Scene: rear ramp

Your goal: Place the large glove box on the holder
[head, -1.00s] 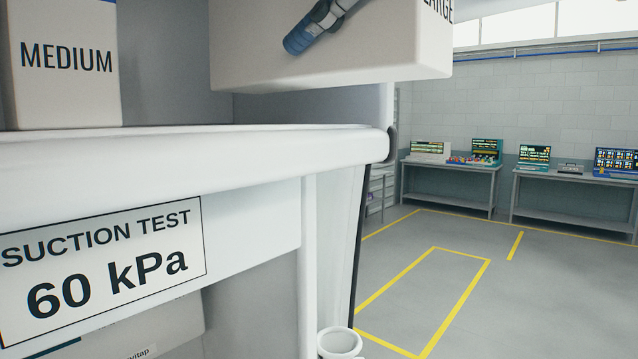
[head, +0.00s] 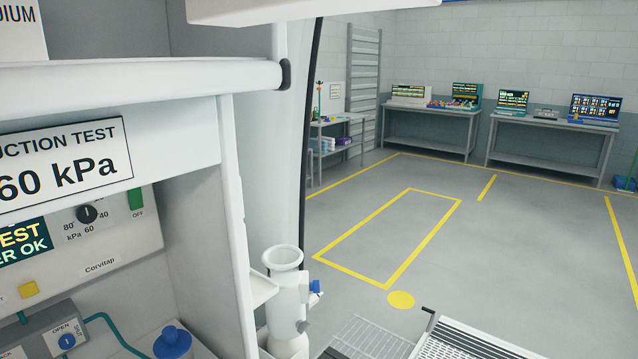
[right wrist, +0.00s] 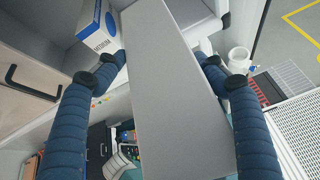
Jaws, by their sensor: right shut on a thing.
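The large glove box is a pale box; its lower edge (head: 300,10) shows at the top of the head view, and most of it is cut off there. In the right wrist view its long grey face (right wrist: 170,85) runs between the two blue fingers of my right gripper (right wrist: 163,62). The right gripper is shut on the box, which is held up above the white shelf level. A medium glove box (head: 18,35) stands on the white shelf (head: 140,85) at the upper left. I cannot make out a separate holder. My left gripper is not in view.
Below the shelf is a suction panel (head: 100,240) with a "60 kPa" label (head: 65,165). A white cylinder (head: 287,300) stands beside the white upright. A metal ramp (head: 460,342) lies at bottom right. Open floor with yellow lines and workbenches (head: 430,115) are beyond.

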